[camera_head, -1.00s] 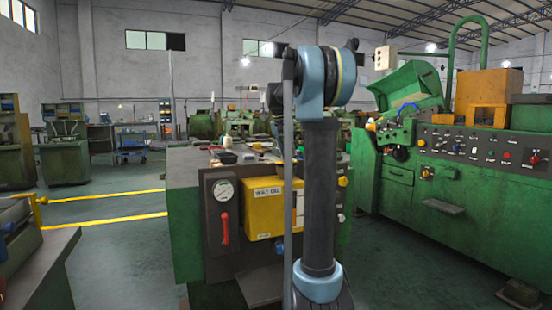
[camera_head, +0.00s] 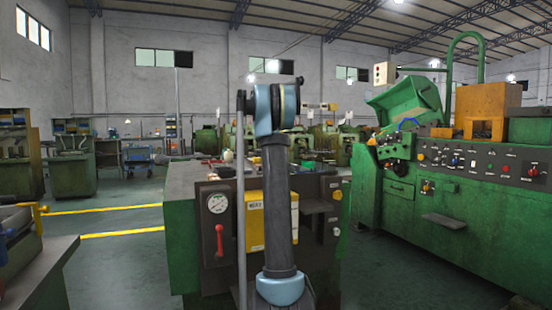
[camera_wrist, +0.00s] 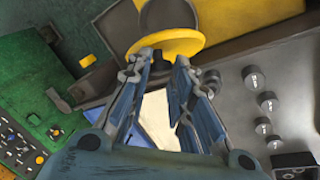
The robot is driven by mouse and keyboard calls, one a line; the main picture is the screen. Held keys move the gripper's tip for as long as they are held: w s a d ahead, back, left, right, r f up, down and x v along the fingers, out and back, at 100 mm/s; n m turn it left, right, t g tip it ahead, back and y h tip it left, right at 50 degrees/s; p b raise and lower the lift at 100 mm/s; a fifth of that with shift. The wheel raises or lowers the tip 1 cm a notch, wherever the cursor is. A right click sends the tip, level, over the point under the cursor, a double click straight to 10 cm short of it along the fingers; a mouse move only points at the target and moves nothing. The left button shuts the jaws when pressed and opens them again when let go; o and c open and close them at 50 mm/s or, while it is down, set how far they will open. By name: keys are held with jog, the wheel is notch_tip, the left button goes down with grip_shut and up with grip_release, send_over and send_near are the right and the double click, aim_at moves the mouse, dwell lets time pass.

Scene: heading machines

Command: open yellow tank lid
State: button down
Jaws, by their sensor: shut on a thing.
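The yellow tank (camera_head: 253,222) is on the front of a green machine in the head view. My arm hides part of it. In the wrist view a round yellow lid (camera_wrist: 182,47) is at the top centre, with a dark grey round part against it. My gripper (camera_wrist: 165,57) has its two blue-grey fingers at the lower rim of this lid, shut on it. The gripper is hidden behind my arm in the head view. How far the lid stands from the tank's opening cannot be told.
A pressure gauge (camera_head: 217,203) and a red handle (camera_head: 220,240) are left of the tank. A large green machine (camera_head: 440,225) with a control panel stands at right. A grey bench (camera_head: 40,265) is at near left. Open floor (camera_head: 125,270) lies between.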

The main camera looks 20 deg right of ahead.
jog(key=shift+w+a, duration=0.2)
jog(key=shift+w, duration=0.65)
jog(key=w, duration=0.1)
jog(key=w+f, duration=0.1)
jog(key=w, duration=0.1)
jog(key=w+f, duration=0.1)
jog(key=w, duration=0.1)
jog(key=shift+a, duration=0.4)
jog(key=c, duration=1.8)
grip_release()
jog(key=shift+w+d+f, duration=0.1)
jog(key=shift+w+f, duration=0.25)
jog(key=shift+c, duration=0.2)
jog(key=w+f, duration=0.2)
jog(key=shift+w+d+f, duration=0.3)
grip_shut()
jog(key=shift+s+a+r, duration=0.35)
jog(key=shift+s+r, duration=0.1)
jog(key=shift+d, duration=0.2)
